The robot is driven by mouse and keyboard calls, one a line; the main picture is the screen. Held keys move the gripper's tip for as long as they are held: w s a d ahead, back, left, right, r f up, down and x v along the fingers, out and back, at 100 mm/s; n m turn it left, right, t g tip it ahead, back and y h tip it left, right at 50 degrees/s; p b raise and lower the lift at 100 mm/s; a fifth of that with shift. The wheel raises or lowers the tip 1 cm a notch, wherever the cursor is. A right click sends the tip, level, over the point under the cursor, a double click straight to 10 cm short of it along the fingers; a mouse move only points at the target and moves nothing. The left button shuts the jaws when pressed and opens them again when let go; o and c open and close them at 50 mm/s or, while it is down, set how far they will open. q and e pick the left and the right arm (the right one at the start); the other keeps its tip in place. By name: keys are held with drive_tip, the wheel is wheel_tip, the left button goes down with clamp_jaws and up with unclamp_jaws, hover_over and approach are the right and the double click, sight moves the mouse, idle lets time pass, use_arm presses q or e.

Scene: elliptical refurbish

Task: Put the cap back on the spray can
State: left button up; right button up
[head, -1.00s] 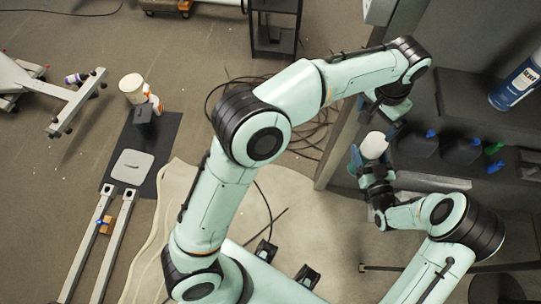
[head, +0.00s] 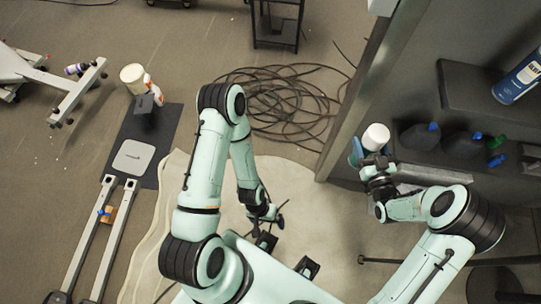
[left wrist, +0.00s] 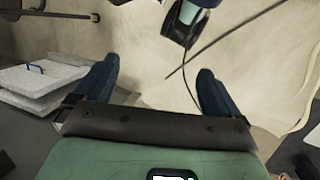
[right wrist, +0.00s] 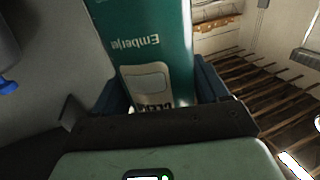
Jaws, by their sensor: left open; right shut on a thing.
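The spray can shows in the right wrist view as a teal can (right wrist: 155,50) with upside-down lettering, between the fingers of my right gripper (right wrist: 158,88). The right gripper is shut on it. In the head view a white rounded cap (head: 376,136) sits at the can's top, above my right gripper (head: 376,167). The can's body is mostly hidden there, and I cannot tell how firmly the cap sits. My left gripper (head: 270,220) is well to the left, over the pale floor. In the left wrist view its blue fingers (left wrist: 157,85) are apart with nothing between them.
A grey upright panel edge (head: 350,100) stands beside the right gripper. Coiled cables (head: 285,105) lie on the floor behind the left arm.

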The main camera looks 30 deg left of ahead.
use_arm(q)
drive_tip(key=shift+s, duration=0.9)
